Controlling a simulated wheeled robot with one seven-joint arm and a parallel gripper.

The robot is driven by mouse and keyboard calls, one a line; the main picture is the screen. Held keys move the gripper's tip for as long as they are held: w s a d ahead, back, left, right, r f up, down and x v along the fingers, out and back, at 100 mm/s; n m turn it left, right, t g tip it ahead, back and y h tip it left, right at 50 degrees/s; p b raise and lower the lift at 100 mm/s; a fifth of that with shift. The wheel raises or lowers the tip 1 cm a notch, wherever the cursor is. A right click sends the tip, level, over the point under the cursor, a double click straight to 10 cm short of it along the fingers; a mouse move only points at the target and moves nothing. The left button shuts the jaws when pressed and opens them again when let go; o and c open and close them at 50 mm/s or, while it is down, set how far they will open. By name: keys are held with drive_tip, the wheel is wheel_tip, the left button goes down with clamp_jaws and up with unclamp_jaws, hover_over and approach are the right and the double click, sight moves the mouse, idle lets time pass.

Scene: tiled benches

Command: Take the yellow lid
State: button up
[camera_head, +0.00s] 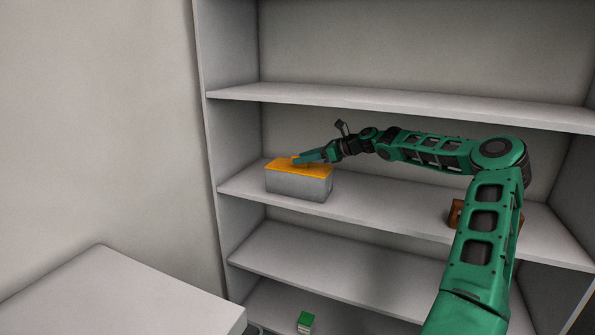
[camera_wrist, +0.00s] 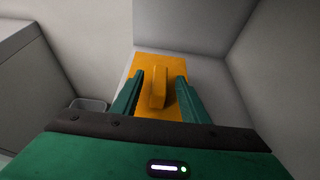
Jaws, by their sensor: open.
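The yellow lid (camera_head: 287,168) lies on top of a grey box (camera_head: 300,187) on the middle shelf, near its left end. In the wrist view the lid (camera_wrist: 158,66) shows a raised handle (camera_wrist: 158,90) along its middle. My gripper (camera_head: 298,160) is over the lid. In the wrist view my gripper (camera_wrist: 158,85) is open, with one finger on each side of the handle. Gaps show between the fingers and the handle. I cannot tell how deep the fingertips reach beside it.
A brown object (camera_head: 455,214) stands on the same shelf, partly behind my arm. A green-topped block (camera_head: 305,322) is on the lowest visible shelf. The upper shelf (camera_head: 400,102) runs above my arm. A white surface (camera_head: 110,295) stands at the lower left.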

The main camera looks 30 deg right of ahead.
drive_tip(key=shift+x, duration=1.05)
clamp_jaws()
drive_tip(key=shift+r, duration=0.1)
